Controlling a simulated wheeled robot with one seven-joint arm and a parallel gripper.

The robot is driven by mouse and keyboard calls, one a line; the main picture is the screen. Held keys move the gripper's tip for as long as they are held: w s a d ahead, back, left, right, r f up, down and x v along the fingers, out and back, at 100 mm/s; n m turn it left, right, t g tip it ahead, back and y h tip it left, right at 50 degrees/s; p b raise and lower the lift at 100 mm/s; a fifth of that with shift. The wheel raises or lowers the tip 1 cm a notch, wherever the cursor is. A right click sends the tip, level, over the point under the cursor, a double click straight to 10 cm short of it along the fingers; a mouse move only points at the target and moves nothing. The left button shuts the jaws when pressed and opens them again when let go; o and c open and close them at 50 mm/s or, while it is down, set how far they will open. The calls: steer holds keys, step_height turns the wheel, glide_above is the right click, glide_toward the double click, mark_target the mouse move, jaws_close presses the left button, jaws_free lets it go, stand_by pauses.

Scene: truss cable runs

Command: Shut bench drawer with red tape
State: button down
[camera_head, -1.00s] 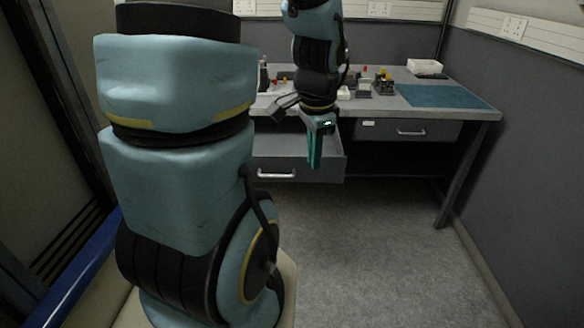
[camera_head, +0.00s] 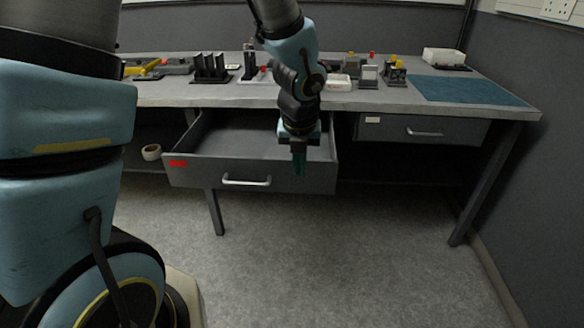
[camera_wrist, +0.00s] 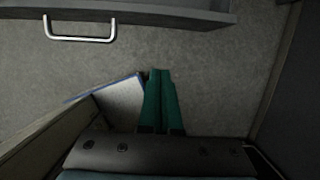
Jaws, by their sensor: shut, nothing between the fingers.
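The bench drawer with red tape (camera_head: 250,176) stands pulled out from under the bench, left of centre in the head view. The red tape (camera_head: 178,163) is at the left end of its front, and a silver bar handle (camera_head: 246,181) is near the middle. In the wrist view the handle (camera_wrist: 80,29) shows at the upper left, on a drawer front (camera_wrist: 190,15) along the top. My gripper (camera_head: 299,172) points down in front of the drawer's right part, with teal fingers closed together and empty. The fingers (camera_wrist: 161,80) show apart from the handle in the wrist view.
A second drawer (camera_head: 425,130) to the right is closed. The bench top (camera_head: 200,93) carries several small fixtures, a white box (camera_head: 444,56) and a blue mat (camera_head: 465,90). A tape roll (camera_head: 151,152) sits under the bench. The floor (camera_head: 370,250) in front is clear.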

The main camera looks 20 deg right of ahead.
mark_target(300, 180)
steer(key=w+f, duration=0.1)
steer(key=f, duration=0.1)
steer(key=w+d+f, duration=0.1)
steer(key=f, duration=0.2)
steer(key=w+d+f, duration=0.1)
steer(key=w+f, duration=0.1)
steer(key=f, duration=0.1)
steer(key=shift+w+b, duration=0.1)
steer(key=shift+b, duration=0.2)
steer(key=shift+w+d, duration=0.3)
steer(key=shift+w, duration=0.3)
